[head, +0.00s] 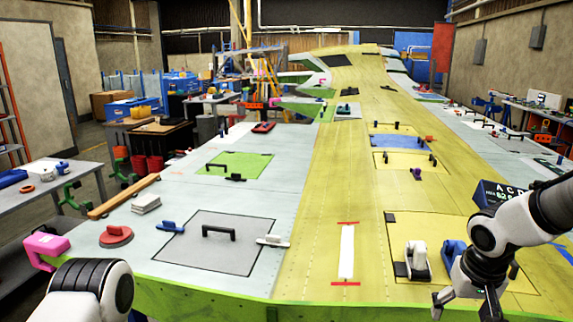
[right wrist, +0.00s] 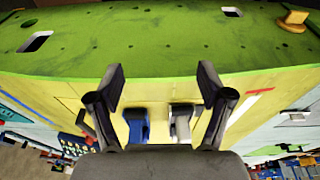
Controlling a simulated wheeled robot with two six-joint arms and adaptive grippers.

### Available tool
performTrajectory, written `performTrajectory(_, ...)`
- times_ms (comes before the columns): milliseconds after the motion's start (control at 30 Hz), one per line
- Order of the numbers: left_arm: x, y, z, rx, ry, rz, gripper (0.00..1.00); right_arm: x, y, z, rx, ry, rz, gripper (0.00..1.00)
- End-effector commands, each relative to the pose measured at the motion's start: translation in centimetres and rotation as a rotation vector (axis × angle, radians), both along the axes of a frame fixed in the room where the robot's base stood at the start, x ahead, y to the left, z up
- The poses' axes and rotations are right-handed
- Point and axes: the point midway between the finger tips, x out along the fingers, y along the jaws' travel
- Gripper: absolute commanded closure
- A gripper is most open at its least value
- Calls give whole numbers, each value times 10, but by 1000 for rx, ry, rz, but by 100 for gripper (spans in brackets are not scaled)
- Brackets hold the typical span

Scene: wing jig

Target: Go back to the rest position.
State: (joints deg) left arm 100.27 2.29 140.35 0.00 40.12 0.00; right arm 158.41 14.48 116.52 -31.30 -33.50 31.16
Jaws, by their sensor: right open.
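My right gripper (head: 465,302) is at the lower right of the head view, over the near right part of the wing surface (head: 310,262). It is open, and nothing shows between its fingers. In the right wrist view the two fingers (right wrist: 161,75) stand wide apart in front of the wing's green front edge (right wrist: 150,45). A white dispenser-like tool (head: 419,262) and a blue tool (head: 452,251) rest on the wing just left of and behind the right gripper. Part of my left arm shows at the lower left of the head view, but its gripper is out of the picture.
On the wing's near left are a grey panel with a black handle (head: 218,232), a red disc tool (head: 116,236), a blue-handled tool (head: 170,227) and a pink clamp (head: 45,247). A dark display box (head: 492,195) stands behind my right arm. A side table (head: 75,190) is at left.

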Motion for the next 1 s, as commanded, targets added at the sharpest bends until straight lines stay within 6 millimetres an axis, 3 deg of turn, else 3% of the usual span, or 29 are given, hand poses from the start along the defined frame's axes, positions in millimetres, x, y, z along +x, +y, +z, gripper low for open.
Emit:
performTrajectory(267,0,0,-15,0,1,0,21,-48,11,-120,-13,270,8,21)
performTrajectory(367,0,0,-23,0,1,0,21,-84,22,-182,4,394,10,21)
performTrajectory(500,-1,0,-34,0,1,0,21,-155,46,-272,57,551,20,21)
performTrajectory(600,0,0,-40,0,1,0,21,-204,61,-320,97,614,25,21)
performTrajectory(800,-1,0,-51,0,1,0,21,-288,85,-384,148,614,42,21)
performTrajectory(900,-1,0,-51,0,1,0,21,-292,87,-394,138,508,65,21)
performTrajectory(1000,-1,0,-50,0,1,0,21,-271,83,-393,110,363,95,21)
